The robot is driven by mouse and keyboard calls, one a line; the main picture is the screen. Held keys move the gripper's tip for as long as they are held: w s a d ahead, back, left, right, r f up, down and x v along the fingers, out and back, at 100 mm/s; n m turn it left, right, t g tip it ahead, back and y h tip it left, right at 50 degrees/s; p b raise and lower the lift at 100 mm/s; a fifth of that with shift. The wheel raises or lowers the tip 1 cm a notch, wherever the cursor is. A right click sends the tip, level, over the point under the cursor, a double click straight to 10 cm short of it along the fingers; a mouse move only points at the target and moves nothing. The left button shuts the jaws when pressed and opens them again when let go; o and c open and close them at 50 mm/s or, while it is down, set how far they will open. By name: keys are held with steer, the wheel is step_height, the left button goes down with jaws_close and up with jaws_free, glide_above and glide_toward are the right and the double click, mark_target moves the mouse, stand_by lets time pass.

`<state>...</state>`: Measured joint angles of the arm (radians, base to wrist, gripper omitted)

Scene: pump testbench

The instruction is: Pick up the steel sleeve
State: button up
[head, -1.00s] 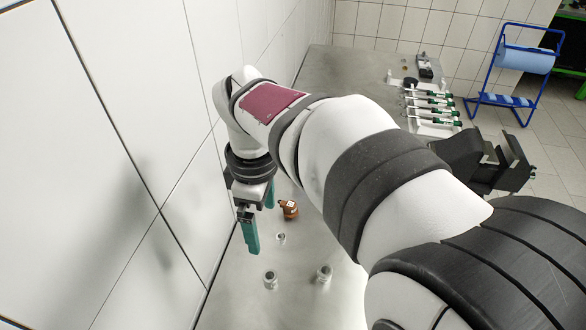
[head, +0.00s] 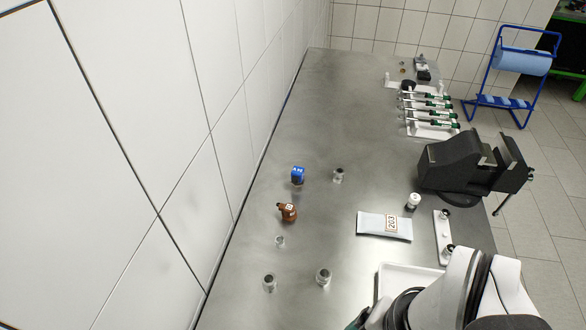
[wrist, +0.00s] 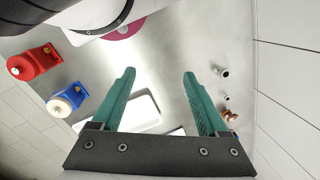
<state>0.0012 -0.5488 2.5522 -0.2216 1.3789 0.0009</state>
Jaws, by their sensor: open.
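Several small steel cylinders stand on the metal table in the head view: one beside the blue item (head: 338,176), a small one near the brown item (head: 280,241), and two nearer the front (head: 269,282) (head: 323,277). I cannot tell which is the steel sleeve. The wrist view shows small steel pieces (wrist: 222,71) right of the fingers, apart from them. My gripper (wrist: 159,75) is open, its two teal fingers wide apart with nothing held. In the head view it is mostly hidden at the bottom edge, behind my arm.
A brown item (head: 287,212) and a blue item (head: 298,175) stand near the cylinders. A pouch (head: 384,226) marked 203, a white tray (head: 405,270) and a black vise (head: 465,165) lie to the right. A tiled wall (head: 110,140) borders the left. The table's back middle is clear.

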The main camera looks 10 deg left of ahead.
steer(key=w+a+n+h, duration=0.1)
steer(key=w+a+n, duration=0.3)
steer(key=w+n, duration=0.35)
steer(key=n+h, duration=0.2)
steer(key=n, duration=1.4)
glide_toward(269, 278)
steer(key=f, duration=0.7)
steer(key=d+f, duration=0.1)
steer(key=f, duration=0.2)
steer(key=shift+s+f, duration=0.15)
steer(key=shift+f, duration=0.1)
jaws_close()
